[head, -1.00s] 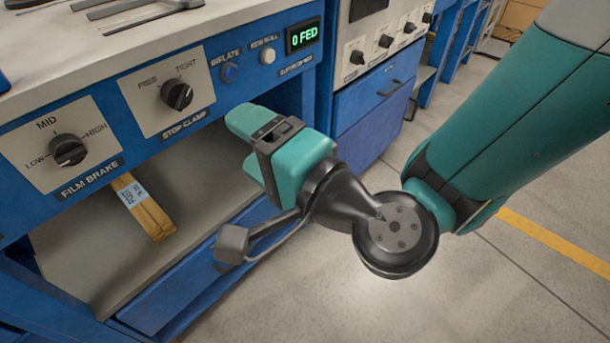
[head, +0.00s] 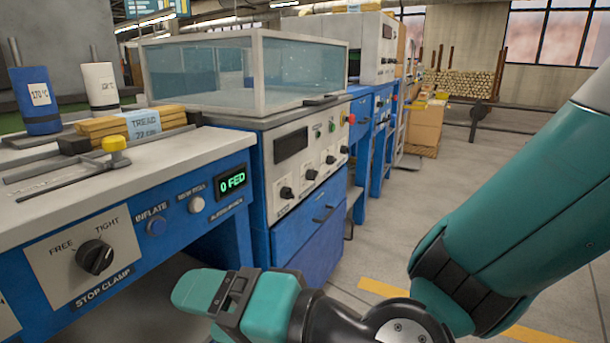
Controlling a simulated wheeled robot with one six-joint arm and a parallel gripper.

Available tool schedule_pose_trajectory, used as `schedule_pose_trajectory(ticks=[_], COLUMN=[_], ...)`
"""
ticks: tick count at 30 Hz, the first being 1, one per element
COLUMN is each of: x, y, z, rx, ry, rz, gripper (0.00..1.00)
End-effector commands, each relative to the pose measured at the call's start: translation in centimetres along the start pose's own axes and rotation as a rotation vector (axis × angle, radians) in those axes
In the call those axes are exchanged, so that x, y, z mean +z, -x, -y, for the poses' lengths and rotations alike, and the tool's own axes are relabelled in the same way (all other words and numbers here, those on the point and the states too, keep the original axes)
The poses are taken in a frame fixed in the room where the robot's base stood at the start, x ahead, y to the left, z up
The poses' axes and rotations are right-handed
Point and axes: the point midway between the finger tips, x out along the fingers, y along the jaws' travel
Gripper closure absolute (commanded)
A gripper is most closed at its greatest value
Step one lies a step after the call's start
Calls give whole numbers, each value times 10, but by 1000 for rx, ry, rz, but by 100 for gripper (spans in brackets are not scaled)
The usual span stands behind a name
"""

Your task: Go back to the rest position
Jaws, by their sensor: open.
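My gripper (head: 205,292) is at the bottom of the head view, with its teal finger end pointing left and a dark band around it. It is open, and I see nothing held in it. It shows in front of the blue bench's open lower space, below the display reading "0 FED" (head: 232,181). The gap between its fingers is hard to see from this side. Part of my wrist is cut off by the bottom edge.
The stop clamp knob (head: 95,257) is on the bench front at left. A glass-sided cabinet (head: 205,75) stands behind. Open floor (head: 455,170) lies right.

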Motion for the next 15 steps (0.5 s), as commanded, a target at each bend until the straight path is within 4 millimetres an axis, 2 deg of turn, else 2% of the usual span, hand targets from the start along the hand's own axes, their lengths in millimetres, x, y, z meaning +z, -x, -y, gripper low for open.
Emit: schedule_pose_trajectory(ticks=[2,6,10,15], x=[-10,-19,-26,-28], y=[19,63,114,176], z=[-1,-18,-37,-54], rx=[75,259,443,640], ry=[123,313,426,481], rz=[74,235,377,527], gripper=[31,31,31,31])
